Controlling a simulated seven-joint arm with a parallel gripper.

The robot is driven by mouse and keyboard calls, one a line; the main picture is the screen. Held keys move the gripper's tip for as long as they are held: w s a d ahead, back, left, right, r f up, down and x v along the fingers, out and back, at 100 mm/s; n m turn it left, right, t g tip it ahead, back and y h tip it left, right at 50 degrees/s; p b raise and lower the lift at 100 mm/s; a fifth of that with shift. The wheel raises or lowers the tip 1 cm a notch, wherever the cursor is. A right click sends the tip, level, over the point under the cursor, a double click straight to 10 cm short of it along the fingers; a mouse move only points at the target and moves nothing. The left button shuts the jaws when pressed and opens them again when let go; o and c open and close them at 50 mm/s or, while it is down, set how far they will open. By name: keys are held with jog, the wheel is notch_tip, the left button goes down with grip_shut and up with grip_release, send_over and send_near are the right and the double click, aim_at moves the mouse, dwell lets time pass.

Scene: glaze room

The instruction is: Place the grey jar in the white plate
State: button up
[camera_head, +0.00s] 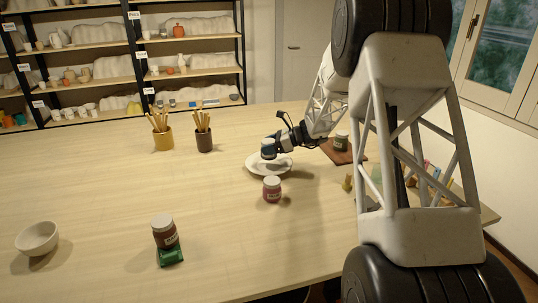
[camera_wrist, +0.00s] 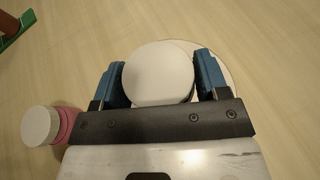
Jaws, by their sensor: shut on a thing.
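The white plate (camera_head: 283,171) lies on the table near the middle in the head view. My gripper (camera_head: 269,148) is right over it, pointing down. In the wrist view, my gripper (camera_wrist: 160,80) has its two blue fingers closed on either side of a jar with a round white lid (camera_wrist: 158,72). The jar's body is mostly hidden by the lid and fingers, so its colour is hard to see. A rim of the plate (camera_wrist: 229,72) shows behind the jar. I cannot tell whether the jar's base touches the plate.
A pink-red jar (camera_head: 272,190) stands close in front of the plate. A brown jar (camera_head: 164,231) stands on a green block (camera_head: 171,257). A bowl (camera_head: 37,239), two tool cups (camera_head: 163,140) and a jar on a brown board (camera_head: 343,152) stand farther off.

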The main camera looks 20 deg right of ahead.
jog(key=shift+f, duration=1.85)
jog(key=shift+f, duration=0.1)
jog(key=o, duration=1)
jog(key=shift+o, duration=0.2)
jog(key=v, duration=1.2)
jog(key=shift+r, duration=0.2)
jog(key=shift+a, duration=0.15)
